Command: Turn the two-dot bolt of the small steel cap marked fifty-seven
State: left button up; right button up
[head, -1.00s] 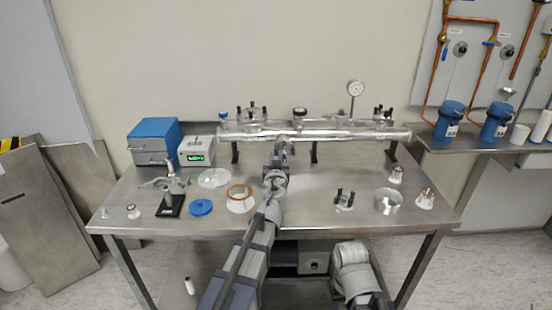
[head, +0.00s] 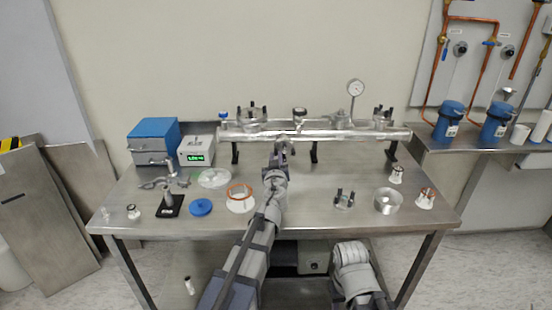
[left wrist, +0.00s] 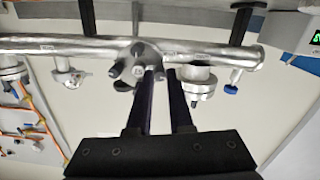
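My left gripper (head: 281,146) reaches up to the middle of the horizontal steel tube (head: 350,134). In the left wrist view its two dark fingers (left wrist: 161,72) stand a small gap apart, with nothing seen between them. A small steel cap (left wrist: 138,62) with several protruding bolts sits on the tube just beyond the fingertips. One bolt is close to the left finger's tip; I cannot tell whether they touch. The number and dot marks are too small to read. In the head view the gripper hides the cap. My right arm shows low at right, its gripper out of view.
Bolted flanges and a dial gauge (head: 355,88) rise from the tube. A blue box (head: 153,142), a meter (head: 196,152), a clamp stand (head: 170,205) and a blue disc (head: 201,207) are at left. Small fittings and a metal ring (head: 388,200) lie at right.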

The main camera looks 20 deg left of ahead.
pick_arm(q)
jog(key=o, duration=0.4)
jog(key=shift+s, duration=0.15)
jog(key=v, duration=0.7)
jog(key=shift+s+d, duration=0.1)
jog(key=shift+s, duration=0.15)
